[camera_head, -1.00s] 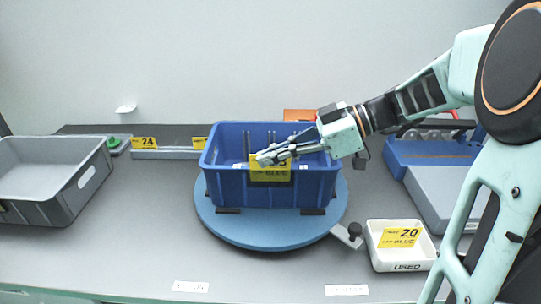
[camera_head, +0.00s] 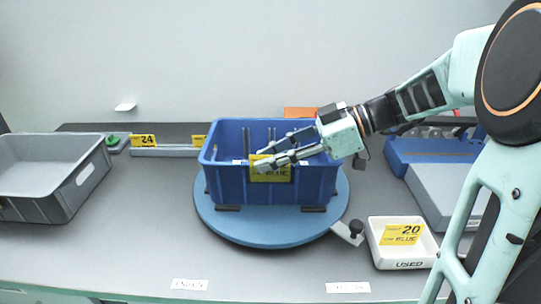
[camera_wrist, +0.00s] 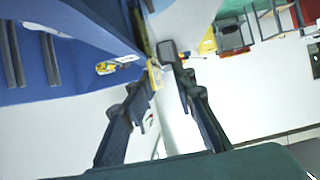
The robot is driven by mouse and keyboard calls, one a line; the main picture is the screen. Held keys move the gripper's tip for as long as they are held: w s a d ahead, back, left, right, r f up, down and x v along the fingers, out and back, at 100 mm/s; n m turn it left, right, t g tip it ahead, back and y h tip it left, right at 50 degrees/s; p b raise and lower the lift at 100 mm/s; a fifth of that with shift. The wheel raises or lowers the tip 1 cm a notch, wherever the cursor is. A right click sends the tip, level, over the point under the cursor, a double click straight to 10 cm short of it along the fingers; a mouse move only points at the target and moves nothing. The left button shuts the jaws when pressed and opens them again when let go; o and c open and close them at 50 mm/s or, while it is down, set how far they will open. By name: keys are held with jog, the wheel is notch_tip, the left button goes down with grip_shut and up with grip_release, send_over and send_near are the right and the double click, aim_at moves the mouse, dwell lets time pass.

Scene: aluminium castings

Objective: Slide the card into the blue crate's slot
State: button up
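The blue crate (camera_head: 228,180) stands on a round blue turntable (camera_head: 240,230). The yellow card (camera_head: 271,173), marked BLUE, is upright at the middle of the crate's front wall, near the rim. My gripper (camera_head: 258,158) is at the card's top edge, its fingers spread apart and no longer clamping it. In the wrist view, the card shows edge-on as a thin yellow strip (camera_wrist: 155,76) between the parted fingers, beside the blue crate wall (camera_wrist: 75,25). The slot itself is hidden, so I cannot tell how deep the card sits.
A white tray (camera_head: 378,262) marked USED holds another yellow card (camera_head: 402,235), at front right. A grey bin (camera_head: 40,208) is at left. A grey rail (camera_head: 175,151) with yellow cards lies behind. A blue and grey fixture (camera_head: 440,170) stands at right.

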jog(key=shift+d+f, duration=0.1)
jog(key=v, duration=1.2)
